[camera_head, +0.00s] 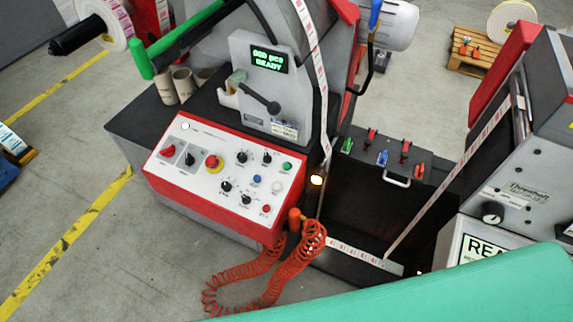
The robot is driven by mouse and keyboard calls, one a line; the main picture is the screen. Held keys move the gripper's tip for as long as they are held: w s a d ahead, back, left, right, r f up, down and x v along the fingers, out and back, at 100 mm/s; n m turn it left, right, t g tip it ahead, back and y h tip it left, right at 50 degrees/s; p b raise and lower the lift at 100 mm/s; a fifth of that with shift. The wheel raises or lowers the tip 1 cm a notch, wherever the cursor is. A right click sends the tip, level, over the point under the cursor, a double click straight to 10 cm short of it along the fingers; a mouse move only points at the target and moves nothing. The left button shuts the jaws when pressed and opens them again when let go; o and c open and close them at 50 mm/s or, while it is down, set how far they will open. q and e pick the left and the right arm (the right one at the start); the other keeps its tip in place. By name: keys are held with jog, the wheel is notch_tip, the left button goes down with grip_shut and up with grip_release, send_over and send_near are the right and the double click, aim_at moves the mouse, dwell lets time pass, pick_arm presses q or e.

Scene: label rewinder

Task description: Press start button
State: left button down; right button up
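The label rewinder's white control panel (213,196) with a red frame slopes toward me at the centre left. A small green button (287,166) sits at its upper right; its label is too small to read. A blue button (256,180) and a red button (266,208) are lower on the panel. The display (268,60) above reads "READY" in green. Neither of my grippers shows in this view.
A coiled orange hose (268,285) with an orange nozzle (295,219) hangs at the panel's lower right corner. A label web (365,257) runs low toward the machine at right. A black box with a handle (397,181) stands right of the panel.

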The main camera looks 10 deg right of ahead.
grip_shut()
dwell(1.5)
